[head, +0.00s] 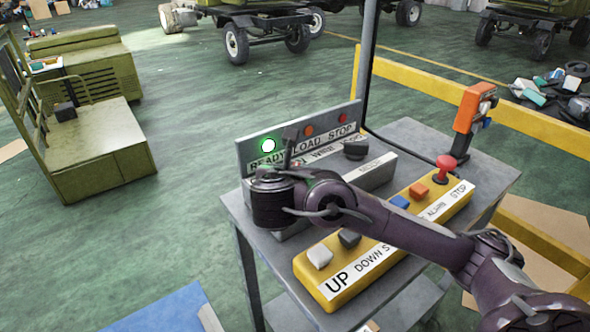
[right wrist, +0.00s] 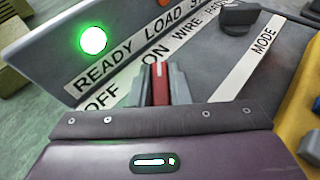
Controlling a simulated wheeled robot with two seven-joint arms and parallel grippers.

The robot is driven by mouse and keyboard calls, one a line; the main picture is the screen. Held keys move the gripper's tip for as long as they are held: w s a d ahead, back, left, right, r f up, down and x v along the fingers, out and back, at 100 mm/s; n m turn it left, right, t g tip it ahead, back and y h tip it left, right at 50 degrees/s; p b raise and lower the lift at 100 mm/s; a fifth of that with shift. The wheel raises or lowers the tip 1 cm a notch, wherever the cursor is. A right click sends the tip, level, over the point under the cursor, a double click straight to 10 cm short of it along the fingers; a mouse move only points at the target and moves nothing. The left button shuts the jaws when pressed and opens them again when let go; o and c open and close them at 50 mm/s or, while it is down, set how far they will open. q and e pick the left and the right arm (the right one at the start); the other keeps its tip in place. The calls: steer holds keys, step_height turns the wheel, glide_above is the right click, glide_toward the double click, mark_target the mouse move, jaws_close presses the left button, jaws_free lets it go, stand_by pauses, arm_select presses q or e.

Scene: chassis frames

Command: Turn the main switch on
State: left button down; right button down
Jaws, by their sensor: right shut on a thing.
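The main switch (right wrist: 159,88), a handle with a red face, shows in the right wrist view between the OFF and ON labels on the grey console (head: 376,173). My right gripper (right wrist: 157,80) is shut on this handle, with a grey finger on each side. The handle points up and away in this view, close to the ON label. In the head view my right gripper (head: 288,160) and wrist hide most of the switch. The green READY lamp (head: 268,146) is lit; it also shows in the right wrist view (right wrist: 93,40). My left gripper is not in view.
A black MODE knob (head: 356,149) stands right of the switch. A yellow button box (head: 335,278) with a red stop button (head: 446,163) lies in front on the grey cart. An orange device (head: 468,112) stands at the cart's back right. A yellow rail (head: 440,85) runs behind.

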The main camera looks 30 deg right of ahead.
stand_by(0.4)
steer(key=c, duration=1.4)
jaws_free()
steer(key=shift+o, duration=0.2)
steer(key=p+v, duration=0.1)
steer(key=v, duration=0.6)
steer(key=shift+w+r+p, duration=0.15)
steer(key=shift+p, duration=0.15)
steer(key=shift+s+a, duration=0.3)
steer(key=shift+s, duration=0.05)
steer(key=shift+s, duration=0.1)
